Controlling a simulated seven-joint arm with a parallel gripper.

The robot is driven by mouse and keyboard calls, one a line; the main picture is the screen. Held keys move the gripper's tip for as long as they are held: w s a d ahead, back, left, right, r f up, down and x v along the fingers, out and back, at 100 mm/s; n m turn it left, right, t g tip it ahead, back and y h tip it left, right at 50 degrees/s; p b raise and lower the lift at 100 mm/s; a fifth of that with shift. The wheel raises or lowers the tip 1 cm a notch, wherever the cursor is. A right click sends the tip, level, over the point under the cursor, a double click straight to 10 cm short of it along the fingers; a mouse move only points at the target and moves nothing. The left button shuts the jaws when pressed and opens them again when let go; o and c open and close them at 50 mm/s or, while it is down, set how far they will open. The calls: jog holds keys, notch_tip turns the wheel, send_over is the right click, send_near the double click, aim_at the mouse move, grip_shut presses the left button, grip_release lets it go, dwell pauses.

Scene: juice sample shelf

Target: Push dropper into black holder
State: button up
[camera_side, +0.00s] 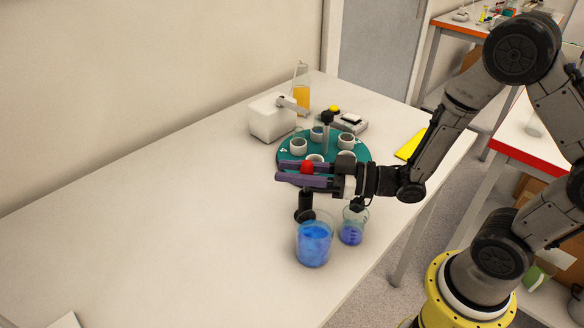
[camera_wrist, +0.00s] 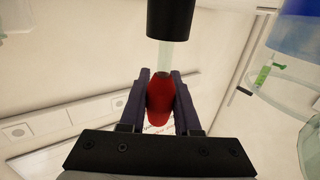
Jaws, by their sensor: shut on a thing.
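The dropper has a red bulb (camera_side: 307,167) and, in the wrist view, a clear glass tube (camera_wrist: 165,56). My gripper (camera_side: 281,173) is shut on the red bulb, with one dark purple finger on each side; these fingers (camera_wrist: 160,76) also flank the bulb in the wrist view. The black holder (camera_side: 305,203) stands upright on the table right below the gripper. In the wrist view the holder (camera_wrist: 170,18) lines up with the tube, whose far end is hidden at or inside it. How deep the tube sits cannot be told.
A large beaker of blue liquid (camera_side: 314,241) and a smaller beaker (camera_side: 353,229) stand close in front of the holder. A green round rack (camera_side: 288,158) with white cups is just behind. A white device (camera_side: 271,119) and an orange flask (camera_side: 301,97) stand farther back.

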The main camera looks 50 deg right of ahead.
jog(key=shift+f, duration=0.2)
jog(key=o, duration=0.9)
